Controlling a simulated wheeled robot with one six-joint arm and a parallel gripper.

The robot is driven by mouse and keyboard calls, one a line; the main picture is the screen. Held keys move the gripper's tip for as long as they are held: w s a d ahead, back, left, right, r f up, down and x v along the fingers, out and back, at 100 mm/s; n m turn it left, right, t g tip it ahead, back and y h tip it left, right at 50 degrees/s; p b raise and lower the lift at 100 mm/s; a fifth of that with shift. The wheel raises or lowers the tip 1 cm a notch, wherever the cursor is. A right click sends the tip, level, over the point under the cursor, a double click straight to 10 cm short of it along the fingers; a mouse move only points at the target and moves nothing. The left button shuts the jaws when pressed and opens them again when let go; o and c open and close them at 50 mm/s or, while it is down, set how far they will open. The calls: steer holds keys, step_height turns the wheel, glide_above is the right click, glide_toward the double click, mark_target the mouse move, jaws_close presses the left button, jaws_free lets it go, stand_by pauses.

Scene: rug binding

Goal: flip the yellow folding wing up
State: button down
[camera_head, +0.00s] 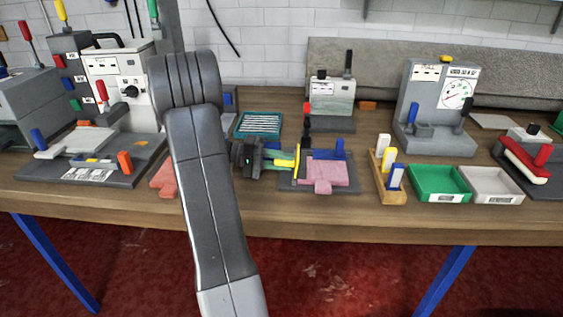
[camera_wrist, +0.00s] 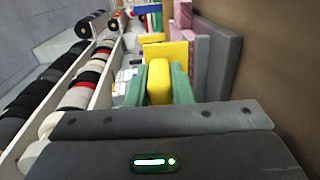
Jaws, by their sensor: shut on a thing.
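My gripper (camera_head: 284,163) reaches in from the left, low over the grey fixture plate (camera_head: 290,186). Its green fingers (camera_wrist: 158,78) are shut on a yellow bar, the grip of the yellow folding wing (camera_head: 297,164). In the head view the wing is a thin, near-vertical yellow strip at the left side of a pink piece (camera_head: 322,178). In the wrist view the yellow wing (camera_wrist: 180,52) shows as a flat face just beyond the fingers. Its hinge is hidden. A blue part (camera_head: 340,149) stands behind the pink piece.
A wooden block with coloured tabs (camera_head: 391,190), a green tray (camera_head: 438,198) and a white tray (camera_head: 492,199) stand to the right. A small grey machine (camera_head: 331,97) is behind the fixture. A teal tray (camera_head: 258,133) lies behind my gripper. The table's front edge is close.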

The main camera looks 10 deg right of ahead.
steer(key=c, duration=1.3)
jaws_free()
steer(key=shift+a, duration=0.1)
steer(key=v, duration=1.3)
steer(key=shift+w+a, duration=0.1)
steer(key=shift+a, duration=0.2)
steer(key=shift+d, duration=0.1)
steer(key=x, duration=1.3)
steer(key=shift+d, duration=0.35)
steer(key=shift+a, duration=0.1)
